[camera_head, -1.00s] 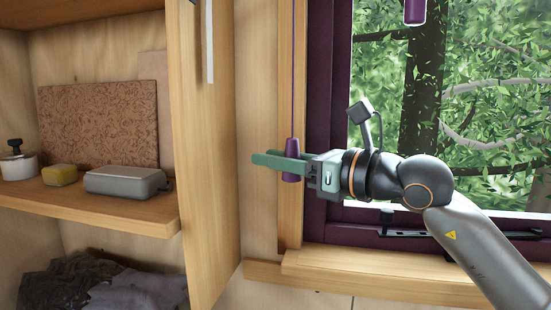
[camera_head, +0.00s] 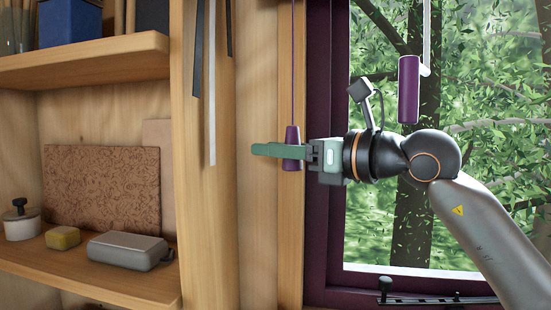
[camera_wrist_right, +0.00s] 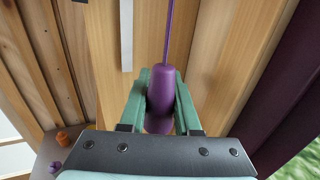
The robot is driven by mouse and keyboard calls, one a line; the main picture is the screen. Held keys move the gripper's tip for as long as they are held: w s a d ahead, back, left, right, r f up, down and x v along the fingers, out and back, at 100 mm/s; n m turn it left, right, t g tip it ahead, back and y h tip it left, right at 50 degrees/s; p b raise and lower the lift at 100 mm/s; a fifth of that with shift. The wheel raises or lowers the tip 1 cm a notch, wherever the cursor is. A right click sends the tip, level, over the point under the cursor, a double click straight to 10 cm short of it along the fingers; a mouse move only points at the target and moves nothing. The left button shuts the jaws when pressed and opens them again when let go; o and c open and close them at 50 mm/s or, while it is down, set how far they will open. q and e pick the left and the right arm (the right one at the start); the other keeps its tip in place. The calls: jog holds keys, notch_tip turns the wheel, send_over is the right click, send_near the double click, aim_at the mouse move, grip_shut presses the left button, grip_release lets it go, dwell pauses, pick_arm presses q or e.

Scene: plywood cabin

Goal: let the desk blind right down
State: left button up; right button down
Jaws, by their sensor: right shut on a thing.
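A purple tapered cord pull (camera_head: 292,136) hangs on a thin purple cord (camera_head: 292,60) at the left side of the window frame. My right gripper (camera_head: 285,151) is shut on the pull, with its green fingers on either side. The right wrist view shows the pull (camera_wrist_right: 160,98) between the two fingers, with the cord (camera_wrist_right: 168,35) running straight up from it. The blind itself does not show in these frames. My left gripper is out of view.
A wooden cabinet edge (camera_head: 195,220) stands just left of the gripper. Its shelf holds a grey case (camera_head: 128,250), a yellow block (camera_head: 62,238) and a lidded pot (camera_head: 21,222). A purple cylinder (camera_head: 408,88) hangs before the window, above my right arm.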

jog(key=c, duration=0.6)
grip_release()
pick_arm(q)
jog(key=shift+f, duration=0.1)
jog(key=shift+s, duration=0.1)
